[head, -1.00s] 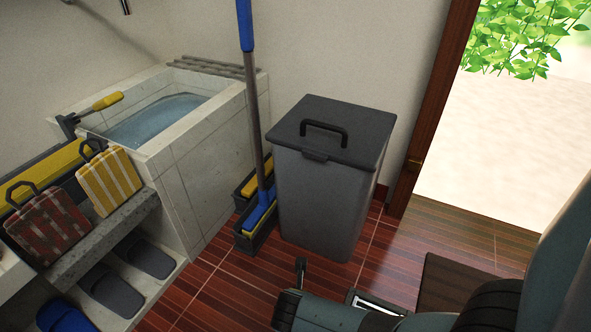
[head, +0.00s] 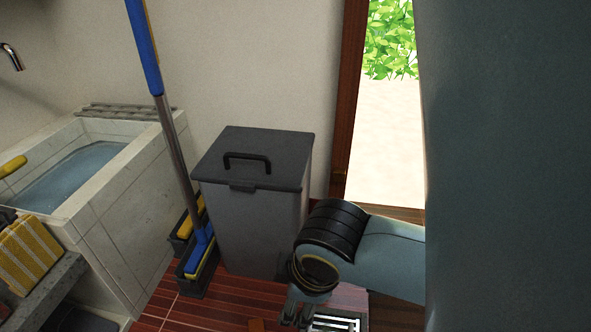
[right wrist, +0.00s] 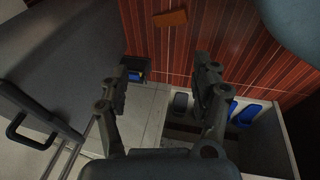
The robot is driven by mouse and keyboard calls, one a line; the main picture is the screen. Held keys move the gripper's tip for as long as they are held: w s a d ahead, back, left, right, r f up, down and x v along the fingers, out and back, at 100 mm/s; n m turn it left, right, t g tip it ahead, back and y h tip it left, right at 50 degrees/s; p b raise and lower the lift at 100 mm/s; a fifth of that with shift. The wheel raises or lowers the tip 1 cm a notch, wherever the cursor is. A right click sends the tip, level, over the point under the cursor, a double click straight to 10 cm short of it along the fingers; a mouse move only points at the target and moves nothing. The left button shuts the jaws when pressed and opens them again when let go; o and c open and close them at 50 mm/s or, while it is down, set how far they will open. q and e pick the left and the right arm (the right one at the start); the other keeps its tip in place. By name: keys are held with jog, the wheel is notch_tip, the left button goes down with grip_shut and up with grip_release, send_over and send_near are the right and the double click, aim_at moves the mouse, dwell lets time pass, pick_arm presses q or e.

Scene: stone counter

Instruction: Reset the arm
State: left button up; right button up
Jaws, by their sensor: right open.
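My right gripper (head: 297,314) points down near the bottom of the head view, in front of the grey bin's lower right. In the right wrist view my right gripper (right wrist: 163,78) has its two fingers spread wide apart, with nothing between them. My right arm (head: 375,250) comes in from the right, and a large part of it blocks the right side of the head view. My left gripper is in neither view.
A lidded grey bin (head: 250,215) stands by the wall, beside a mop (head: 170,110) in its bucket. A stone sink (head: 125,215) is at left. An open doorway (head: 385,140) is behind my arm. A flat orange piece (right wrist: 170,18) lies on the floor.

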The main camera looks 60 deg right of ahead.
notch_tip(320, 180, up, 8)
jog(key=s+a+m+y, duration=0.1)
jog(key=s+a+m, duration=0.1)
jog(key=m, duration=0.1)
jog(key=shift+a+f+m, duration=0.25)
jog(key=shift+a+m, duration=0.05)
